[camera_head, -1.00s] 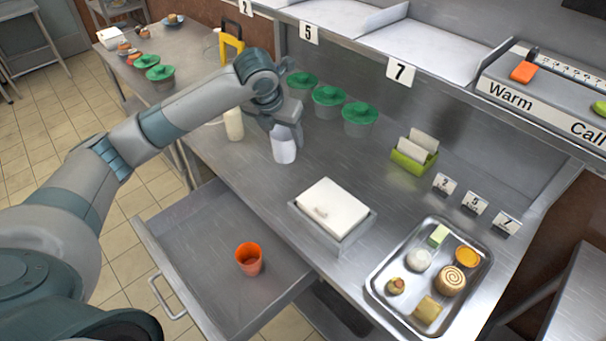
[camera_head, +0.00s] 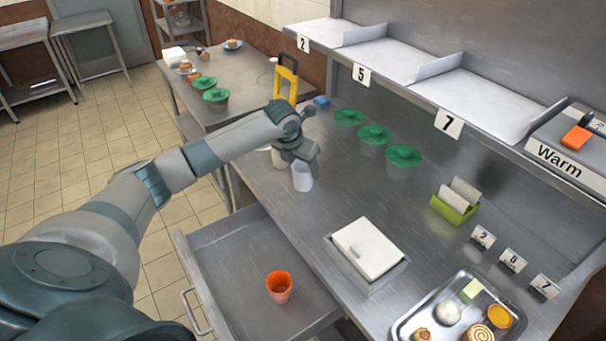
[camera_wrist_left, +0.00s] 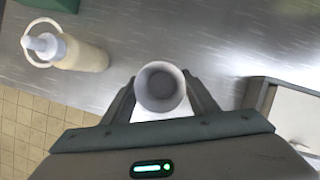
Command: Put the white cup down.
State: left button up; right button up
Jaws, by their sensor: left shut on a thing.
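The white cup (camera_head: 302,177) is upright at the counter's left part, under my left gripper (camera_head: 300,160). In the left wrist view the cup (camera_wrist_left: 160,88) sits between the two fingers of my left gripper (camera_wrist_left: 161,95), seen from above with its round mouth showing. The left gripper is shut on it. I cannot tell whether the cup's base touches the steel counter (camera_head: 330,205). My right gripper is not in view.
A cream bottle (camera_wrist_left: 75,50) stands close to the cup. Several green-lidded pots (camera_head: 374,138) line the back. A lidded square well (camera_head: 367,248) lies nearer. An open drawer (camera_head: 240,262) juts out below, holding an orange cup (camera_head: 279,287). The counter right of the cup is clear.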

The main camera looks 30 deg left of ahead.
pick_arm(q)
jog(key=shift+w+a+f, duration=0.1)
jog(key=shift+a, duration=0.1)
notch_tip(320, 180, down, 3)
jog(key=shift+f+p, duration=0.15)
jog(key=shift+p, duration=0.75)
jog(key=shift+f, duration=0.25)
jog(key=shift+f, duration=0.15)
jog(key=o, duration=1)
